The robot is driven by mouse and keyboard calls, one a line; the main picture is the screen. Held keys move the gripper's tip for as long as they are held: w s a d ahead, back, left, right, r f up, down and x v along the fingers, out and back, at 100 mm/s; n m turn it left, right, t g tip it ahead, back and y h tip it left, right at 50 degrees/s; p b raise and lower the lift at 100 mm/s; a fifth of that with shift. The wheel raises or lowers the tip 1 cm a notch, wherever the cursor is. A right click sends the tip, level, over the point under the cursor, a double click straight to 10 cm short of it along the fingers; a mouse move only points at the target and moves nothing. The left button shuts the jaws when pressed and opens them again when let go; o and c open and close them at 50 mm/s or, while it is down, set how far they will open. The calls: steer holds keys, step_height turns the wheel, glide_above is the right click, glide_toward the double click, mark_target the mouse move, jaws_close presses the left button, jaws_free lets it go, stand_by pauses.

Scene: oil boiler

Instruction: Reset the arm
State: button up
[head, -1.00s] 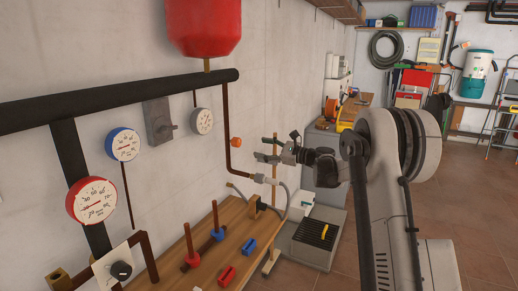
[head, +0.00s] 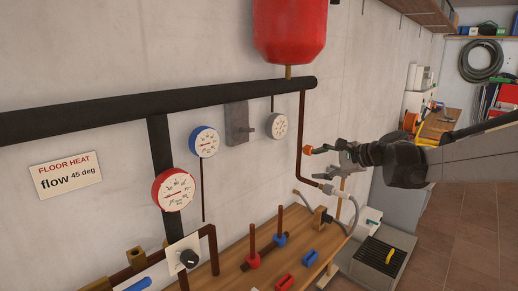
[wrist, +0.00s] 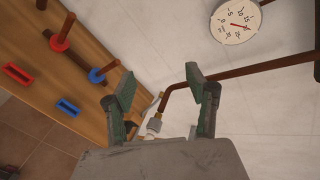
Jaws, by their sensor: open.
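My gripper (head: 327,161) is at the right of the head view, in front of the wall and above the right end of the wooden bench. In the wrist view my gripper (wrist: 160,85) has its two green-grey fingers spread apart with nothing between them. A brown pipe with a pale fitting (wrist: 154,125) shows in the gap behind the fingers. In the head view an orange knob (head: 308,150) appears right beside the upper fingertip; I cannot tell whether they touch. My arm reaches in from the right edge.
The bench (head: 228,262) carries red and blue handles (head: 253,261). Gauges (head: 174,189), a grey switch box (head: 236,122) and a black pipe (head: 130,108) are on the wall. A red tank (head: 290,30) hangs above. A grey box with a black grille (head: 377,262) stands right of the bench.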

steer(key=s+a+f+n+g+h, duration=0.15)
steer(key=s+n, duration=0.25)
steer(key=s, duration=0.7)
steer(key=s+a+f+n+h, duration=0.1)
steer(key=s+a+n+h, duration=0.15)
steer(key=s, duration=0.85)
steer(key=s+d+f+n+h, duration=0.2)
steer(key=s+f+n, duration=0.1)
steer(key=s, duration=0.5)
steer(key=s+d+f+n+h, duration=0.3)
steer(key=s+f+n, duration=0.1)
steer(key=s, duration=0.5)
steer(key=shift+s+f+n, duration=0.25)
steer(key=shift+s+n, duration=0.05)
steer(key=shift+n, duration=0.05)
